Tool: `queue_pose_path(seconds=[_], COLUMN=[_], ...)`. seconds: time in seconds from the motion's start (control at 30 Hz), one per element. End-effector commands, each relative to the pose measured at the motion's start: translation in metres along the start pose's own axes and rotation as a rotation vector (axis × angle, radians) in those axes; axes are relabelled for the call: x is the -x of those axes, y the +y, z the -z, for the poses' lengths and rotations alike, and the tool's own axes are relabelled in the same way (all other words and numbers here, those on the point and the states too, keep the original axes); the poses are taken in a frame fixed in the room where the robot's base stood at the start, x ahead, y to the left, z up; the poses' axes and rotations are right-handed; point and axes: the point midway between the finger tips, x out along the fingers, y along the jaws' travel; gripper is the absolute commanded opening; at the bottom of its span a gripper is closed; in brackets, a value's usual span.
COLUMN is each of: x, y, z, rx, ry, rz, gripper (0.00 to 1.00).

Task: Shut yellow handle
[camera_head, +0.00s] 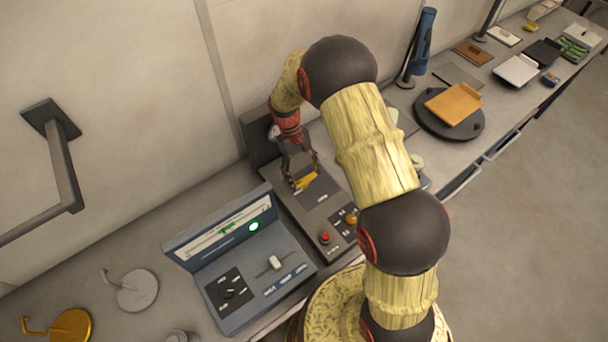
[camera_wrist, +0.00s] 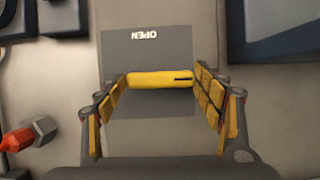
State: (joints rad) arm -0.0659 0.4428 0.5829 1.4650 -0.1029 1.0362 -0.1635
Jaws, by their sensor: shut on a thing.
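The yellow handle (camera_head: 304,181) is on a dark grey plate of the panel in the middle of the head view. My gripper (camera_head: 302,177) reaches down to the handle. In the wrist view its two yellow-padded fingers (camera_wrist: 160,84) stand at the left and right ends of the bar and are shut on it. The fingers partly hide the handle in the head view.
A red button (camera_head: 325,238) and a yellow knob (camera_head: 351,218) are on the same panel. A blue-grey box (camera_head: 222,296) with a lit green button stands to its left. An orange block (camera_head: 453,104) rests on a round dark stand (camera_head: 474,128) to the right. The wall is close behind.

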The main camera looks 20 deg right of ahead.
Motion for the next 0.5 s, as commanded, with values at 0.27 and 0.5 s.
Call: queue_pose_path(seconds=[0.27,0.5], x=[-0.0001,0.0], y=[0.0,-0.0001], z=[-0.0001,-0.0001], rx=[-0.001,0.0], ry=[0.0,0.0], rz=[0.0,0.0], gripper=[0.82,0.86])
